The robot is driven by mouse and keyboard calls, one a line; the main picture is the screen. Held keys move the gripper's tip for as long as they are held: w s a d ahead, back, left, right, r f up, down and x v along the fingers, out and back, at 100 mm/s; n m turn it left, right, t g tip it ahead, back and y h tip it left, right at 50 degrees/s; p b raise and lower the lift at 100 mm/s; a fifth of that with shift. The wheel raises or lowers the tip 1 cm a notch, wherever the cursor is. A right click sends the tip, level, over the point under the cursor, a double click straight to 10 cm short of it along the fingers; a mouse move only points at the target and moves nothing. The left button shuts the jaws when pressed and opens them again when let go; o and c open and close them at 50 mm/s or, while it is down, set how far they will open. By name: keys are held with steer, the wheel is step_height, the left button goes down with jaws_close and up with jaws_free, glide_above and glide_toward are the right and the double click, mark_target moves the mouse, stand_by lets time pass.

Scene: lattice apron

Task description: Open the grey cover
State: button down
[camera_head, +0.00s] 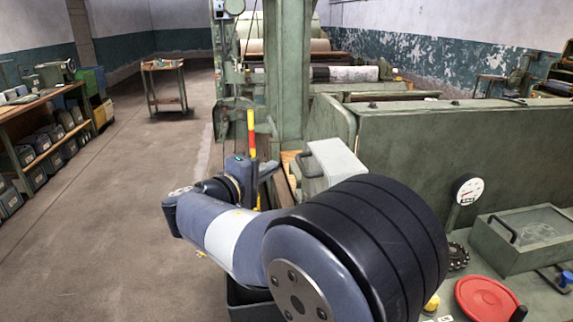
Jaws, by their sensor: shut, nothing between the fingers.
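The grey cover (335,160) is a light grey box-shaped lid with a dark handle on its left face. It sits on the green machine just beyond my arm and looks closed. My arm partly hides its lower front. My gripper (266,171) is at the far end of my arm, to the left of the cover and its handle, and looks apart from them. Its fingers are small and dark in this view; they are shut and empty.
A red and yellow post (251,133) stands right by my wrist. A green machine panel (450,140) rises to the right. A gauge (467,189), a lidded green box (528,238) and a red disc (487,302) are nearer. The floor to the left is clear.

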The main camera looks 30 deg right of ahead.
mark_target(330, 160)
steer(key=d, duration=0.2)
steer(key=s+d+p, duration=0.1)
steer(key=d, duration=0.1)
steer(key=shift+d+f, duration=0.15)
steer(key=shift+f, duration=0.05)
steer(key=shift+m+y, duration=0.8)
steer(key=shift+y, duration=0.1)
steer(key=s+d+r, duration=0.1)
steer(key=d, duration=0.2)
steer(key=d+r, duration=0.1)
steer(key=d, duration=0.2)
steer(key=s+d+r, duration=0.1)
steer(key=d, duration=0.2)
steer(key=shift+s+d+r, duration=0.1)
steer(key=shift+s+r, duration=0.05)
steer(key=shift+s, duration=0.15)
